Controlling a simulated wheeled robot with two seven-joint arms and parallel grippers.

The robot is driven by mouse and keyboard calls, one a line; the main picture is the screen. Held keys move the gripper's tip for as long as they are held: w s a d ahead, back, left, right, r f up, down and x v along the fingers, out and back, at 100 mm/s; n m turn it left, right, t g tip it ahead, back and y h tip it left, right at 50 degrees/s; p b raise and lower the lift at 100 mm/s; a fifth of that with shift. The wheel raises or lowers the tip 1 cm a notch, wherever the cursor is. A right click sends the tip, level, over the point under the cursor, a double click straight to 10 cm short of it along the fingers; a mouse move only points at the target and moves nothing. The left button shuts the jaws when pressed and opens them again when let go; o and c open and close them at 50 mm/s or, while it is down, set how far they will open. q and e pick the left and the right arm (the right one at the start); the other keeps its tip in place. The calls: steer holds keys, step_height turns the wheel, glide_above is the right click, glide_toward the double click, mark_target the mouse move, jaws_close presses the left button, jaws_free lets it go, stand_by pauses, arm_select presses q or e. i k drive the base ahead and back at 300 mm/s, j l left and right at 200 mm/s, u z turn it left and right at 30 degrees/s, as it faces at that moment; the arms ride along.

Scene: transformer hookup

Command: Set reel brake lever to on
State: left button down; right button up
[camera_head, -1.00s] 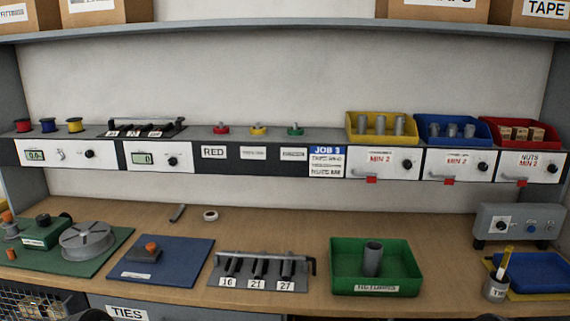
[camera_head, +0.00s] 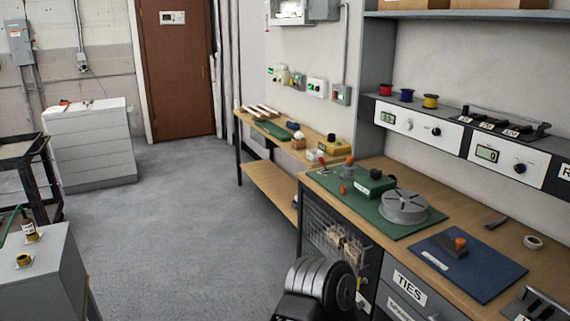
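A grey reel (camera_head: 404,205) lies flat on a green mat (camera_head: 400,229) at the near left end of the workbench. A green box (camera_head: 375,185) with a black knob stands beside it. A small upright piece with a red top (camera_head: 322,164) and a small orange piece (camera_head: 343,188) stand at the mat's far left. Which part is the reel brake lever, and its setting, I cannot tell at this size. A black ridged part of my arm shows at the bottom centre, in front of the bench. The fingers of both my grippers are out of view.
A blue mat (camera_head: 490,277) with an orange-knobbed block lies right of the reel. Wire-fronted storage (camera_head: 335,240) and drawers are below the bench. A second bench (camera_head: 265,182) stands farther back. The grey floor (camera_head: 190,220) at left is open, with a grey cabinet (camera_head: 40,275) at lower left.

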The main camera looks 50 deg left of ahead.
mark_target(322, 159)
steer(key=i+j+u, duration=0.45)
steer(key=j, duration=0.15)
steer(key=i+j+u, duration=0.3)
steer(key=j+u, duration=0.15)
steer(key=j, duration=0.15)
steer(key=i+j, duration=0.65)
steer(key=i+j+u, duration=0.05)
